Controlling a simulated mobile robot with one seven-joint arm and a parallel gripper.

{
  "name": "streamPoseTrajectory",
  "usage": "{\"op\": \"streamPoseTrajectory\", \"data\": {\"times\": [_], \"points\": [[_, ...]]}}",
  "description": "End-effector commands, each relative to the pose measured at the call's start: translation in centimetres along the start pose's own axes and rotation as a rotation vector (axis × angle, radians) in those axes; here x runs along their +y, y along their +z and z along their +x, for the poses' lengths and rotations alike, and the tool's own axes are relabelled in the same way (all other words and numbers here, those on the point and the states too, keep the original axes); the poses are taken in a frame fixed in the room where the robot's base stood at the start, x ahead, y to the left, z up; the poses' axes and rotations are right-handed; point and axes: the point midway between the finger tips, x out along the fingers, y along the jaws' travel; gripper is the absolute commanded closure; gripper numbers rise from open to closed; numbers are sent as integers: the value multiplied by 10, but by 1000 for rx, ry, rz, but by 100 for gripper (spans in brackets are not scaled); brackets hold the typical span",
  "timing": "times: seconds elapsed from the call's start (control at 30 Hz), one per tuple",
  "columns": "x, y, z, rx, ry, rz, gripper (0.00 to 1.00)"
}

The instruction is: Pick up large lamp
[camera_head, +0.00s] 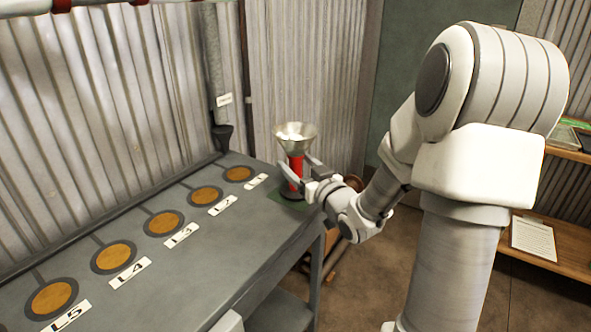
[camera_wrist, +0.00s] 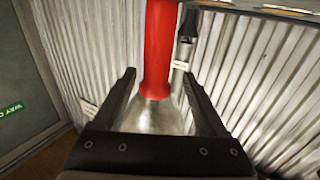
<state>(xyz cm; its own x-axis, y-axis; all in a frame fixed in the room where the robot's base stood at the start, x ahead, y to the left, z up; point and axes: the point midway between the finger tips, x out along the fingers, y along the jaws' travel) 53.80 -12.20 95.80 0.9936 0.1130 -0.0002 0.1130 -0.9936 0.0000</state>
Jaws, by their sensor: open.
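The large lamp (camera_head: 295,134) has a silver flared head, a red body and a dark base. It stands upright at the far right end of the grey bench. My gripper (camera_head: 296,164) is at the height of its red body, with one finger on each side in the picture. In the wrist view the red body (camera_wrist: 158,45) and silver head (camera_wrist: 155,115) appear upside down between the two dark fingers of my open gripper (camera_wrist: 159,74). Gaps show beside the red body, so the fingers appear apart from it. The fingers partly hide the lamp's lower part.
The grey bench (camera_head: 190,265) holds several orange discs in dark rings, with labels such as L5 (camera_head: 68,316) and L4 (camera_head: 130,272). A dark funnel-shaped fixture (camera_head: 222,137) stands at the back corner by a pipe. Corrugated walls (camera_head: 110,110) are close behind. Wooden shelves (camera_head: 553,250) stand at right.

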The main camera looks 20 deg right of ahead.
Motion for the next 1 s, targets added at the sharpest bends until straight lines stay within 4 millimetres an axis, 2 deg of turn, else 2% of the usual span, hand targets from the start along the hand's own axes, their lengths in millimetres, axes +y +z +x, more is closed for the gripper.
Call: {"op": "streamPoseTrajectory", "data": {"times": [0.33, 0.67, 1.0], "points": [[5, -7, 44, 1, 0, 0, 26], [5, -8, 50, 1, 1, 0, 27], [5, -8, 49, 0, 1, 0, 88]]}}
